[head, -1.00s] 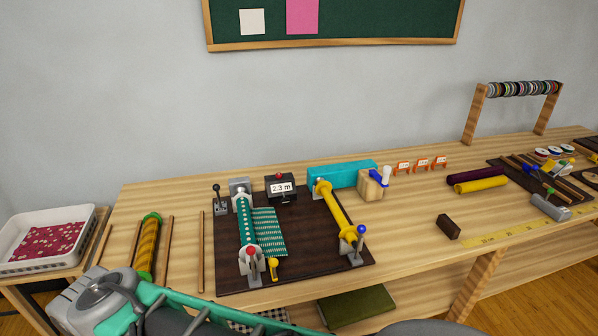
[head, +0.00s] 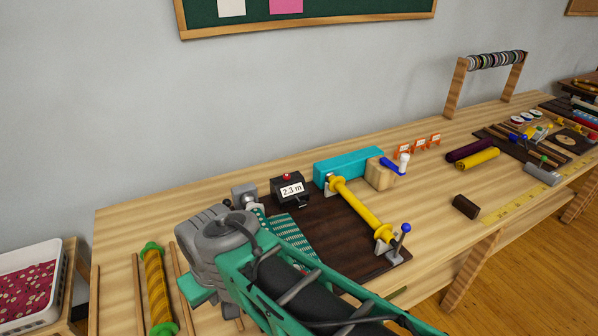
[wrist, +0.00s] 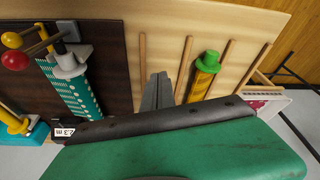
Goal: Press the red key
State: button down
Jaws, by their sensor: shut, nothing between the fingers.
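The red key (head: 287,176) is a small red button on top of a dark counter box (head: 290,191) whose display reads 2.3 m. The box stands at the back of the dark board (head: 335,235). In the wrist view only a sliver of its display (wrist: 65,132) shows, and the key is hidden. My gripper (wrist: 158,80) is shut and empty, its grey fingers above the table beside the thin wooden sticks. It is apart from the box. In the head view my arm hides the fingers.
Teal striped fabric (head: 291,237) lies on the board, partly behind my arm. A yellow roller (head: 358,205) and a teal box (head: 348,167) stand right of the counter. A red ball knob (wrist: 15,61) shows in the wrist view. A yellow roll (head: 155,285) lies at the left.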

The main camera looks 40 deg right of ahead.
jog(key=shift+s+a, duration=0.1)
jog(key=w+d+r+m+t+p, duration=0.1)
jog(key=w+d+r+m+p, duration=0.4)
jog(key=w, duration=0.6)
jog(key=r+m+t+h+p, duration=0.2)
jog(key=m+t+p, duration=0.3)
jog(key=m+p, duration=0.1)
send_over(288, 177)
jog(key=shift+d+f, duration=0.1)
jog(key=shift+f+b, duration=2.15)
jog(key=shift+f, duration=2.25)
jog(key=shift+f, duration=0.15)
